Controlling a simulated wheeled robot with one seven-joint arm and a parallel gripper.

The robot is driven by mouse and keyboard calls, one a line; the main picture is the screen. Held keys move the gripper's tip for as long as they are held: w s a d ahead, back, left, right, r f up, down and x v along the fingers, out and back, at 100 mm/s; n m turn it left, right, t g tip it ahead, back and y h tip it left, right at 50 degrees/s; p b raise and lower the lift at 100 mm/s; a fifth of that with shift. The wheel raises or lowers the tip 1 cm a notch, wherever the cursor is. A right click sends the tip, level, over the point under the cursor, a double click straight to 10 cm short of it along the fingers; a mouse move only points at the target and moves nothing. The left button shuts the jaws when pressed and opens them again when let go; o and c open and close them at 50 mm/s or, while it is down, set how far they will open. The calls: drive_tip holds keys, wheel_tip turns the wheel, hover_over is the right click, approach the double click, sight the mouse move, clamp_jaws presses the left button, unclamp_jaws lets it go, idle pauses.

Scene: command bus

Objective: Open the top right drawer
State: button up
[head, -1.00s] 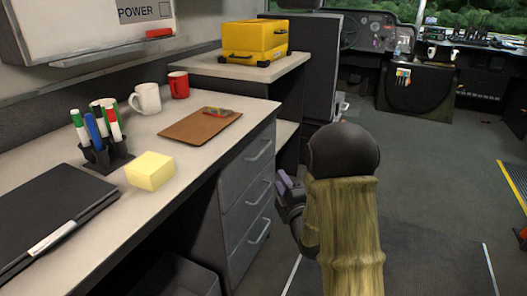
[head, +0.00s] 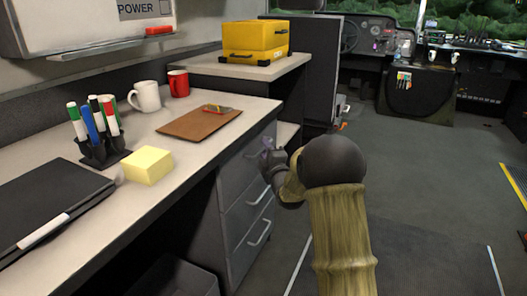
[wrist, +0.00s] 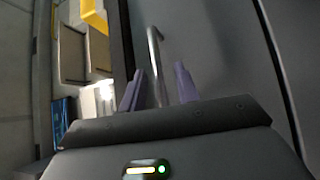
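The top drawer (head: 234,172) is the uppermost of three grey drawers under the right end of the desk, and its front looks closed. My gripper (head: 266,150) is at this drawer's front and hides most of its handle in the head view. In the wrist view, the silver bar handle (wrist: 153,42) runs between the two purple fingers of my gripper (wrist: 159,72). The fingers are apart, one on each side of the bar, with gaps visible. I cannot tell whether either finger touches it.
Two lower drawers with handles (head: 259,233) sit below. The desk top (head: 205,160) holds a clipboard (head: 200,122), mugs, pens and a yellow note block (head: 147,165). A yellow case (head: 254,40) stands on the cabinet behind. The floor (head: 430,180) to the right is clear.

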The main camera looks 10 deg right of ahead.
drive_tip(key=shift+x, duration=0.85)
clamp_jaws()
drive_tip(key=shift+d, duration=0.1)
